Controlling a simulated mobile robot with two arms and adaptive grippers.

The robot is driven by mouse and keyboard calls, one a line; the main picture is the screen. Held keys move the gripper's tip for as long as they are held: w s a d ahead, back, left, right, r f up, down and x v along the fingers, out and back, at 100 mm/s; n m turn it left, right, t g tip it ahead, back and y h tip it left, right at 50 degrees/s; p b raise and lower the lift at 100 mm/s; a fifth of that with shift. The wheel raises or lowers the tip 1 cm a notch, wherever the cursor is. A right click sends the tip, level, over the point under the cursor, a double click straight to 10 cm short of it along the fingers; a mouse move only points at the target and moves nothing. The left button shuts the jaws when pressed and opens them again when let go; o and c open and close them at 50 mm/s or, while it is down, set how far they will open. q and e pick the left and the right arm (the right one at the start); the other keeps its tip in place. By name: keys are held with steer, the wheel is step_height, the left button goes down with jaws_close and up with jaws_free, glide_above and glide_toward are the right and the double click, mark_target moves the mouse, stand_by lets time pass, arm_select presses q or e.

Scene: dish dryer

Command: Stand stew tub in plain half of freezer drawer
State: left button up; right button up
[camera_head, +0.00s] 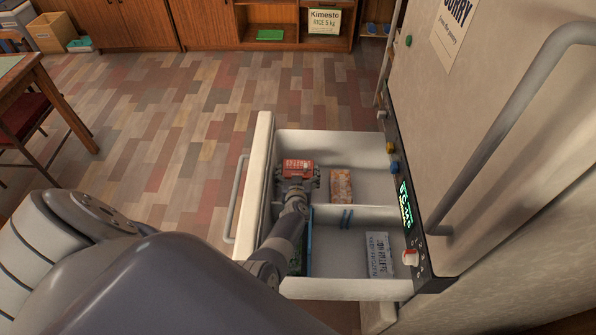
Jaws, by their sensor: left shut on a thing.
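The white freezer drawer (262,150) is pulled out from the freezer, and a crosswise divider (375,215) splits it into a far half and a near half. My left gripper (298,178) is inside the far half, shut on a red tub with pale lettering (298,167), which looks like the stew tub. The tub is near the drawer's far left corner; I cannot tell whether it touches the floor. An orange patterned packet (341,186) stands to its right in the same half. My right gripper is not in view.
In the near half lie a white lettered packet (379,254) and a thin blue-edged thing (309,245), partly hidden by my left arm. The freezer (480,130) with its long handle rises at the right. A table (25,80) stands at the left; wooden floor lies between.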

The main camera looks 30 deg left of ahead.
arm_select(q)
steer(key=shift+w+r, duration=0.1)
steer(key=o, duration=1.6)
